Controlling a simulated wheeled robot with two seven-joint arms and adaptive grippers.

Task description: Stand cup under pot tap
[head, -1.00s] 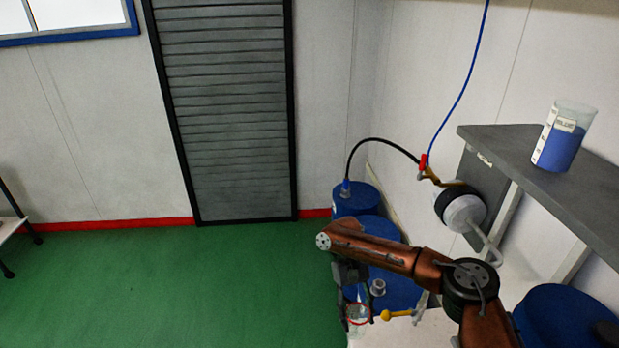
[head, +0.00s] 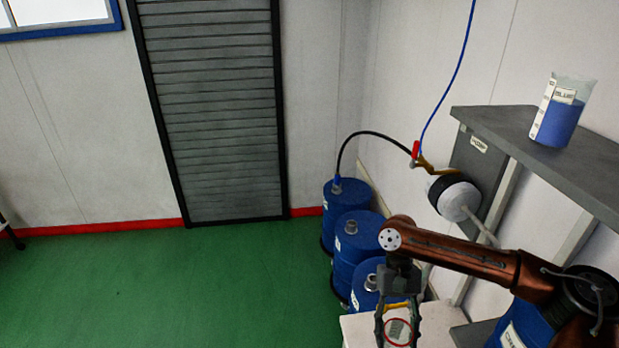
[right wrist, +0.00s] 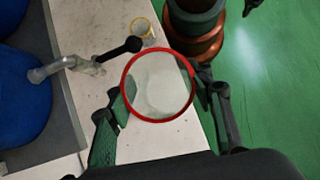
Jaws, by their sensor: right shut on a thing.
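A clear cup with a red rim (right wrist: 158,88) is between the fingers of my right gripper (right wrist: 160,105), which is shut on it. In the head view my right gripper (head: 398,305) points down, with the cup's red rim (head: 398,331) low at the bottom edge. In the right wrist view a metal tap (right wrist: 62,66) with a black-knobbed handle (right wrist: 131,45) juts from the left, near a blue vessel (right wrist: 25,100). The cup is to the right of the tap and apart from it. My left gripper is not in view.
A white table (head: 360,331) lies below the gripper. A yellow-rimmed cup (right wrist: 144,29) stands on it beyond the tap handle. Blue drums (head: 346,198) stand by the wall. A grey shelf (head: 600,175) at right bears a beaker of blue liquid (head: 558,112).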

